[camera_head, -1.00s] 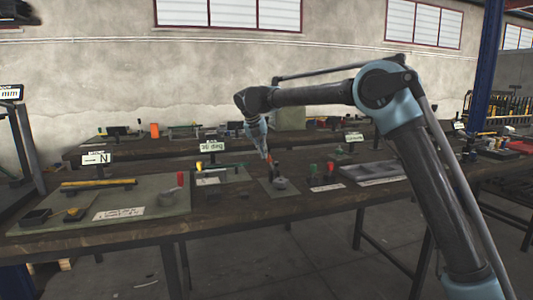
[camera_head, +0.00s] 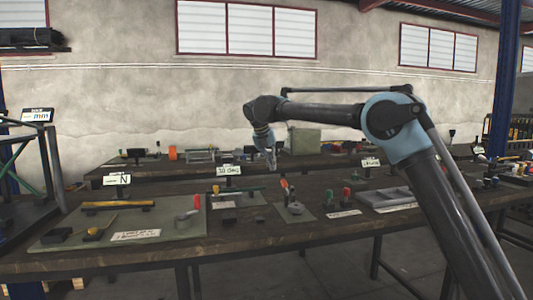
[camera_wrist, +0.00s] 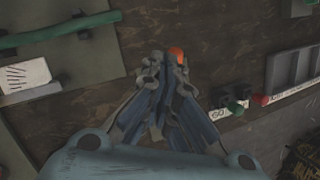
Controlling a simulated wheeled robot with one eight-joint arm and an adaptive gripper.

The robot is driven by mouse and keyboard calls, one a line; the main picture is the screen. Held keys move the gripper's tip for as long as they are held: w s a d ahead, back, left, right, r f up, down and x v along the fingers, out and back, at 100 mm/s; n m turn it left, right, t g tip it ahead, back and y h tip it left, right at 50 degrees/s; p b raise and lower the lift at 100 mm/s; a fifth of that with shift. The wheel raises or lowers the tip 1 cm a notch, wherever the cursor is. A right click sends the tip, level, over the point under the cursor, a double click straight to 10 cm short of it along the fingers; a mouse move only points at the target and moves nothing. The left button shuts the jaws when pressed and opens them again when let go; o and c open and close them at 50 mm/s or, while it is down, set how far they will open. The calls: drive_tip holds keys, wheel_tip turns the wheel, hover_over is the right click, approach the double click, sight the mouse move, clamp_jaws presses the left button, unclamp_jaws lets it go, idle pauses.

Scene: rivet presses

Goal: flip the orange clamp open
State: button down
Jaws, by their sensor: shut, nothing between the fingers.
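The orange clamp (camera_head: 285,187) stands on a small grey plate mid-table in the head view. Its orange handle points up, leaning slightly left, above a round grey base (camera_head: 295,208). My gripper (camera_head: 271,165) hangs above and slightly left of the handle, apart from it, with its fingers pointing down. In the wrist view my gripper (camera_wrist: 166,62) is shut and empty. The orange handle tip (camera_wrist: 177,54) shows just past the right fingertip. The fingers hide the rest of the clamp there.
To the left are a "30 deg" sign (camera_head: 230,170) and a grey-green mat (camera_head: 165,222) with a red-handled clamp (camera_head: 195,203). Bare wood shows at the table's front.

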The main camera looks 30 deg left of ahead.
drive_tip(key=a+r, duration=0.3)
drive_tip(key=r, duration=0.2)
drive_tip(key=shift+w+r, duration=0.3)
drive_tip(key=shift+r, duration=0.1)
drive_tip(key=shift+a, duration=0.1)
